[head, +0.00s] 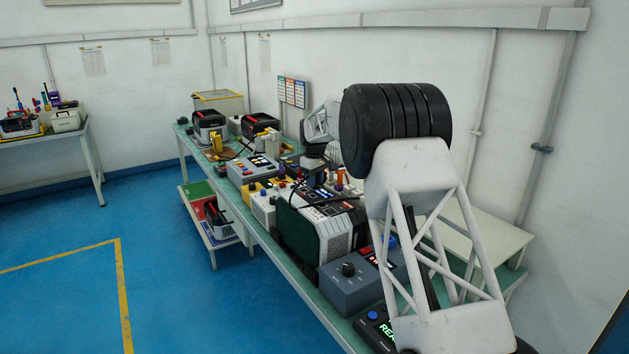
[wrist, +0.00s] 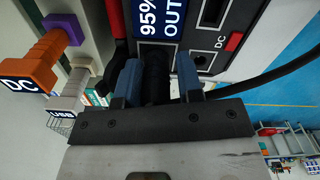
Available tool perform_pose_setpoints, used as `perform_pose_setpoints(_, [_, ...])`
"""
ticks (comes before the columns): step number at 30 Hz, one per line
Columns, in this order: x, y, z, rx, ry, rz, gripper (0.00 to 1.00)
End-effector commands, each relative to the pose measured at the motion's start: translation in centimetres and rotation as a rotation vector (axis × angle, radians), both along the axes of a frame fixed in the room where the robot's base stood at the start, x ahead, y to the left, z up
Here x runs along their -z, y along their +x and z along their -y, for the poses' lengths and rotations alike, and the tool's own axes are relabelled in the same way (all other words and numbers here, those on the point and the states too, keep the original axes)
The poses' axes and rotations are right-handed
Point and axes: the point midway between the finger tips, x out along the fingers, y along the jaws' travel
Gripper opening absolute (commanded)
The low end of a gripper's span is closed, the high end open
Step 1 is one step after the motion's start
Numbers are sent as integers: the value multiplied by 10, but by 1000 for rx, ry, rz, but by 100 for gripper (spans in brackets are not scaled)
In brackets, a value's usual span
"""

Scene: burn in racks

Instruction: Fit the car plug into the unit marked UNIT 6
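In the wrist view my gripper (wrist: 158,80) has its two blue fingers closed on either side of a black plug (wrist: 156,82), and a black cable (wrist: 270,78) runs off to the right. The plug's tip is dark and hidden, so I cannot tell whether it touches the panel. Just beyond is a dark unit panel (wrist: 208,38) with a blue display reading "95% OUT" and sockets, one marked DC. I cannot read UNIT 6 anywhere. In the head view my arm covers part of the bench and my fingers cannot be made out clearly.
An orange and purple DC plug (wrist: 38,57) and a pale USB plug (wrist: 72,92) stand close left of my fingers. The bench (head: 268,237) is crowded with units, including a green-sided one (head: 297,240) and a grey box with a knob (head: 350,285). Open blue floor (head: 60,300) lies left.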

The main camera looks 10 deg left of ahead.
Motion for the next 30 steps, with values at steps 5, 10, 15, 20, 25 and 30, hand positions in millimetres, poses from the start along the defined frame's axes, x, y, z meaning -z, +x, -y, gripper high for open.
perform_pose_setpoints(5, [6, 0, 1, 0, -2, -5, 53])
perform_pose_setpoints(10, [6, 0, 0, -1, -2, -5, 53])
perform_pose_setpoints(15, [0, 0, 0, -1, -2, -4, 53])
perform_pose_setpoints(20, [-19, 1, 0, 0, 0, 2, 53])
perform_pose_setpoints(25, [-44, 1, 0, 0, 1, 5, 53])
perform_pose_setpoints(30, [-63, 0, 0, 0, 1, 3, 53])
